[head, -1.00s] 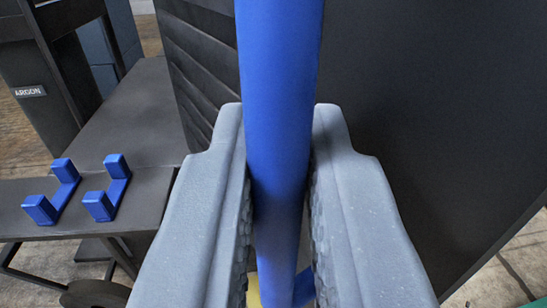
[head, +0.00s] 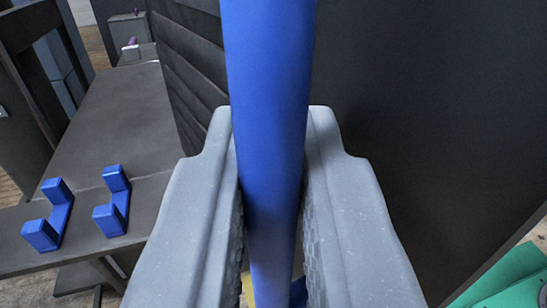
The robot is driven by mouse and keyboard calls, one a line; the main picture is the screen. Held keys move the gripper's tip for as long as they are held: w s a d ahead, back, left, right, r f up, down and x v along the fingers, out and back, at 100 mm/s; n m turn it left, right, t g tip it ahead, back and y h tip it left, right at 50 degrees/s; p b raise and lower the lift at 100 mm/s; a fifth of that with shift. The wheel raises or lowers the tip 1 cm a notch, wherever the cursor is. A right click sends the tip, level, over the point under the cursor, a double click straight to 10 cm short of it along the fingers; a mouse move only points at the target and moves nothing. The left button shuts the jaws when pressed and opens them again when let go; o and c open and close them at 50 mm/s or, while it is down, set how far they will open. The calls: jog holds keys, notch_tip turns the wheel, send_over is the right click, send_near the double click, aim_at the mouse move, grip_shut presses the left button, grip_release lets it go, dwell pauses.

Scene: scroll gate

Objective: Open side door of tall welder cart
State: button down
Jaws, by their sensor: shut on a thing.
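A blue upright bar (head: 268,110), which looks like a handle, runs from the top of the head view down between the fingers of my gripper (head: 271,190). My gripper is shut on this bar, one grey finger on each side. The dark flat panel of the welder cart (head: 420,110) fills the right side behind the bar. A ribbed dark side (head: 188,75) of the cart stands left of the bar. The bar's lower end and where it joins the cart are mostly hidden by the fingers.
Left is a dark shelf (head: 120,120) with two blue brackets (head: 56,215) at its near edge. A small grey block with a purple part (head: 131,50) sits at its far end. A green object (head: 510,275) is at bottom right, beyond the panel edge.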

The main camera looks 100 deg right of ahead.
aim_at(317, 49)
jog(key=shift+d+f, duration=0.1)
jog(key=shift+d, duration=0.15)
jog(key=c, duration=1.6)
grip_release()
jog(key=shift+a, duration=0.1)
jog(key=shift+o, duration=0.2)
jog(key=shift+a, duration=0.15)
jog(key=shift+a, duration=0.1)
jog(key=shift+r, duration=0.65)
jog(key=shift+s+r+p, duration=0.15)
jog(key=shift+r+p, duration=0.15)
jog(key=shift+r, duration=0.35)
jog(key=shift+s+r+p, duration=0.15)
jog(key=shift+r+p, duration=0.15)
jog(key=shift+r, duration=0.3)
jog(key=s+a+r+p, duration=0.1)
jog(key=s+a, duration=0.1)
jog(key=s, duration=1.3)
jog(key=shift+p, duration=0.35)
